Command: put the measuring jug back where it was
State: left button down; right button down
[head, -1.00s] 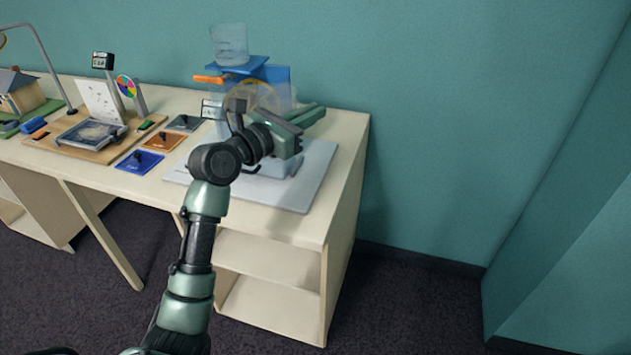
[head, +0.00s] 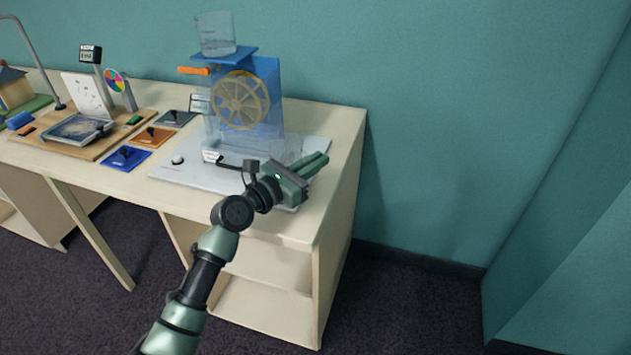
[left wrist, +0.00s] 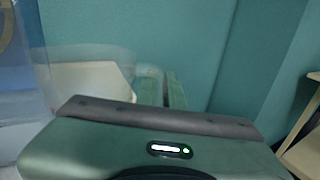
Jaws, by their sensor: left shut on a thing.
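My left gripper (head: 312,166) is over the right part of the grey board (head: 180,170), in front of the water wheel model. It is shut on a clear, see-through thing, which looks like the measuring jug (left wrist: 85,72). In the left wrist view the jug's faint body is left of the fingers, and its handle appears to lie between them. The jug is hard to make out in the head view, so I cannot tell whether it touches the board. My right gripper is out of view.
The model has a blue stand (head: 268,85), a yellow wheel (head: 240,100), a clear tank on top (head: 215,36) and an orange lever (head: 193,71). Blue and orange switch plates (head: 125,158) lie to the left. The tabletop's right edge is close to my gripper, with bare wall behind.

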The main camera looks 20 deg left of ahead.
pick_arm(q)
notch_tip(320, 180, down, 5)
jog(key=shift+r+b, duration=0.2)
jog(key=shift+b, duration=0.7)
jog(key=shift+r, duration=0.1)
jog(key=c, duration=1.5)
grip_release()
jog(key=shift+f, duration=0.2)
jog(key=shift+c, duration=0.2)
jog(key=shift+r, duration=0.25)
jog(key=v, duration=1.2)
jog(key=shift+f, duration=0.1)
